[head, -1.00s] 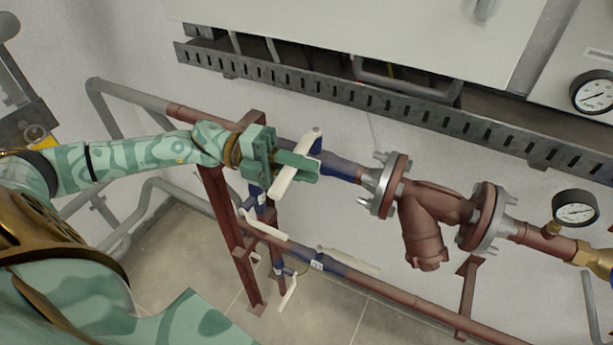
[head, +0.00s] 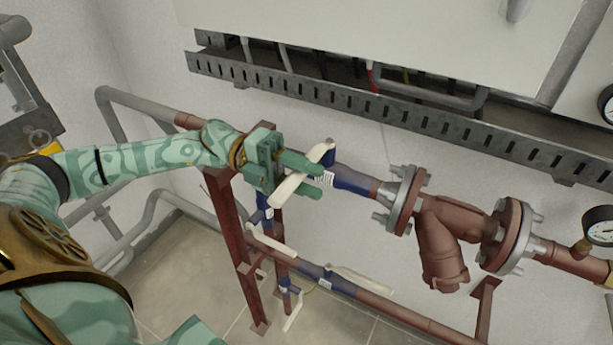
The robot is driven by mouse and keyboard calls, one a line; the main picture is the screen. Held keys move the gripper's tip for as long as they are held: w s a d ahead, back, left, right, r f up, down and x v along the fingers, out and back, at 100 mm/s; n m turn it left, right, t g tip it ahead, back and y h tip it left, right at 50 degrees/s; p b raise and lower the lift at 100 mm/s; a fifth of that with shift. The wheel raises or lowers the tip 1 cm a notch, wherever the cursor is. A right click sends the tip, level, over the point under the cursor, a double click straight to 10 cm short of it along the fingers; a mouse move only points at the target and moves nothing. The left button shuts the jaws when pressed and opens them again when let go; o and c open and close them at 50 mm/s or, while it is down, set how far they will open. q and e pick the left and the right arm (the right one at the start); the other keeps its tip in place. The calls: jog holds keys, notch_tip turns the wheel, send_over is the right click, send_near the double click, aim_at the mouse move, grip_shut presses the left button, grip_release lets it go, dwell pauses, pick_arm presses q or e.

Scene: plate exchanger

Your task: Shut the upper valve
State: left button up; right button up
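The upper valve (head: 349,178) is a blue body on the upper red-brown pipe. Its long white lever handle (head: 287,188) lies crosswise to the pipe, running from the blue stem at upper right down to the lower left. My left gripper (head: 318,181) is at this handle, with its green fingers spread apart, one above the other. The handle passes by the fingers, and part of it is hidden by them. I cannot tell whether a finger touches it. My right gripper is not in view.
Lower valves with white handles (head: 362,282) sit on the lower pipe and the vertical pipe. A flanged strainer (head: 443,240) stands to the right, with a gauge (head: 600,226) beyond it. A slotted metal tray (head: 400,112) runs along the wall above. A red-brown post (head: 232,235) stands below my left gripper.

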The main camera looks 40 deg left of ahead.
pick_arm(q)
jog(key=s+a+b, duration=0.1)
jog(key=a+b, duration=0.1)
jog(key=a, duration=1.4)
jog(key=shift+s+a, duration=0.15)
jog(key=shift+s, duration=0.15)
